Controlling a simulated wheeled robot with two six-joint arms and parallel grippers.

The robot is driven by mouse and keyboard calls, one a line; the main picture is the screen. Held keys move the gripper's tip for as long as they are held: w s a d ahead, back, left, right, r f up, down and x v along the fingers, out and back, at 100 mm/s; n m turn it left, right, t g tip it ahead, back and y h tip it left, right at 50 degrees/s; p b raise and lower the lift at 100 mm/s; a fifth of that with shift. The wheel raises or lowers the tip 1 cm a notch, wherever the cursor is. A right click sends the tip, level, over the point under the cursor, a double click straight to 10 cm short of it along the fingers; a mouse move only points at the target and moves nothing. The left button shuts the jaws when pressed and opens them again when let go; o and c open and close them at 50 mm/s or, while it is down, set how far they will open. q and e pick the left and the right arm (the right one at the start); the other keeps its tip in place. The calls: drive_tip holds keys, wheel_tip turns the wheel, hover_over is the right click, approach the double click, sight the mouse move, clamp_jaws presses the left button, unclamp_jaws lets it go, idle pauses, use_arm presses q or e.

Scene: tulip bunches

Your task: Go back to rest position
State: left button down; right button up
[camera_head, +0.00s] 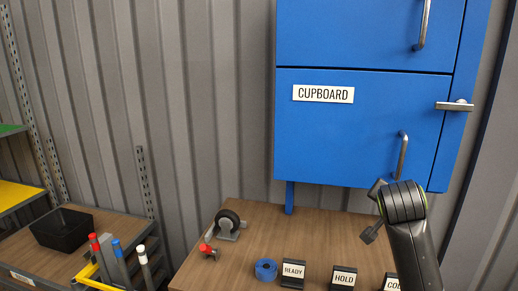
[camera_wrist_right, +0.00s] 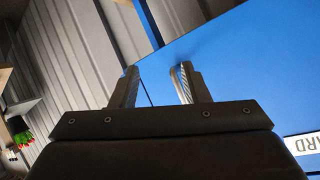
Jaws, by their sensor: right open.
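My right arm comes in from the lower right of the head view, in front of the blue cupboard (camera_head: 345,140) and above the wooden table (camera_head: 225,265). Blue cupboard panel and grey corrugated wall lie behind the fingers. My left gripper is in neither view. A small cluster of red and green (camera_wrist_right: 22,138), perhaps tulips, shows at the left edge of the wrist view.
The table holds a caster wheel (camera_head: 229,224), a blue tape roll (camera_head: 266,269), and signs reading READY (camera_head: 293,271) and HOLD (camera_head: 344,277); a third sign is partly hidden by my arm. A black bin (camera_head: 62,229) stands on the left bench. The table's middle is clear.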

drive_tip(key=s+f+n+g+y, duration=0.1)
drive_tip(key=s+f+n+g, duration=0.15)
drive_tip(key=s+f, duration=0.75)
drive_tip(key=s+f+n+g+y, duration=0.1)
drive_tip(key=s+f+n, duration=0.35)
drive_tip(key=f, duration=0.95)
drive_tip(key=s+f+n+g+y, duration=0.1)
drive_tip(key=s+f, duration=0.2)
drive_tip(key=s, duration=0.6)
drive_tip(key=s+a+f+n+g, duration=0.1)
drive_tip(key=s+f, duration=0.2)
drive_tip(key=s, duration=0.6)
drive_tip(key=s+f+n+g+y, duration=0.15)
drive_tip(key=s+f, duration=0.25)
drive_tip(key=s, duration=0.4)
wheel_tip(320, 180, down, 24)
drive_tip(key=d+g, duration=0.1)
drive_tip(key=s+a+f+g, duration=0.1)
drive_tip(key=s+f, duration=1.4)
drive_tip(key=shift+s+f+m+g, duration=0.15)
drive_tip(key=shift+f+m+g, duration=0.2)
drive_tip(key=shift+m, duration=0.1)
